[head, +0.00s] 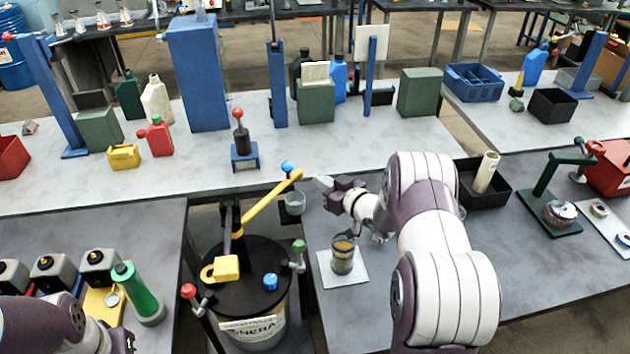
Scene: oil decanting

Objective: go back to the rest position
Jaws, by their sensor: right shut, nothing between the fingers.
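My right arm comes up from the bottom right of centre, and its forearm bends down to the left. My right gripper (328,184) is shut and empty, held over the front bench near its back edge. It is up and to the left of a glass jar of dark liquid (343,256) on a white plate (358,275), apart from it. My left arm shows only at the lower left corner, close to a green-capped cylinder (136,289); its fingers are outside the picture.
A black tray (479,204) with a pale tube (487,172) lies right of my forearm. A green stand (545,187) is further right. The back bench holds bottles and blue posts.

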